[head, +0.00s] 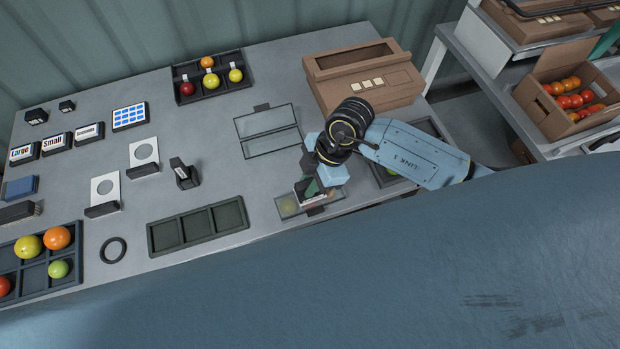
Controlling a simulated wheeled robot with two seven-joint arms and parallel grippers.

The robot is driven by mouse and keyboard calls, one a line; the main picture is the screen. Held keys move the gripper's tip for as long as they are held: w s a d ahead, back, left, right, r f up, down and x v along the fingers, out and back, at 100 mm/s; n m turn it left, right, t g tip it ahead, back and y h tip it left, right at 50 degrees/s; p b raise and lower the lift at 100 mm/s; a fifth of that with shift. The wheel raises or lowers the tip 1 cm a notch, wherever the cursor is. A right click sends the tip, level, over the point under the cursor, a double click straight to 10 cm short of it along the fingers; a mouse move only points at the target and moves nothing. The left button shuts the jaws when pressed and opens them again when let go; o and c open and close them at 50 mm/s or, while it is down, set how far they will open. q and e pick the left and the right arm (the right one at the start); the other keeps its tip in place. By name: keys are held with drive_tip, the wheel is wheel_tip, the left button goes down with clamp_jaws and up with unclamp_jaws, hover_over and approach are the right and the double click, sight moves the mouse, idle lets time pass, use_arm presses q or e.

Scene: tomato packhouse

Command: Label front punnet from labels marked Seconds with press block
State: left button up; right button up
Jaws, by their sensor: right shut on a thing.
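The front punnet (284,211) is a clear tray near the table's front edge, with something yellowish inside. My right gripper (313,189) is over it, shut on a dark block that looks like the press block (301,186). A small white and reddish strip shows just below the block. I cannot tell whether the block touches the punnet. The arm hides part of both. The holder marked Seconds (89,133) stands at the left beside those marked Small (57,144) and Large (24,153). My left gripper is not in view.
An open clear punnet (268,131) lies behind. A brown carton (363,80) stands at the back right. A dark empty tray (198,226), a small black device (185,174) and a black ring (113,250) lie left of the gripper. Bare table separates them.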

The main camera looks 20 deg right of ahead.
drive_tip(key=shift+f, duration=0.5)
idle(0.9)
wheel_tip(320, 180, up, 6)
drive_tip(key=p, duration=0.7)
drive_tip(key=shift+r, duration=0.1)
idle(0.3)
idle(0.4)
